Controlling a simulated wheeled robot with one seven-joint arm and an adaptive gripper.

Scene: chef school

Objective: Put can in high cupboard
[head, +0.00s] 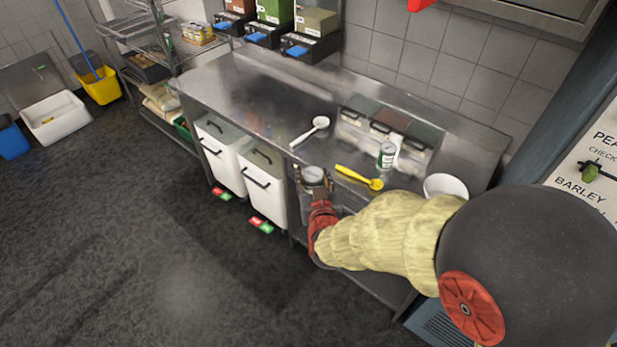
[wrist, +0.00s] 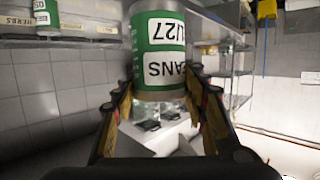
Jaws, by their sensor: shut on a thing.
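My gripper (wrist: 165,105) is shut on a can (wrist: 160,50) with a green and white label, whose lettering appears upside down in the wrist view. In the head view the gripper (head: 313,182) is at the counter's front edge, with the can's pale end (head: 313,174) showing between the fingers. Another green and white can (head: 387,155) stands on the steel counter, right of the gripper; a similar can (wrist: 45,14) shows at the wrist view's upper left. The underside of a metal wall unit (head: 545,14), perhaps the high cupboard, shows at the head view's top right; its inside is hidden.
Wire shelves (head: 140,28) are at the far left. The floor (head: 120,240) at left is open.

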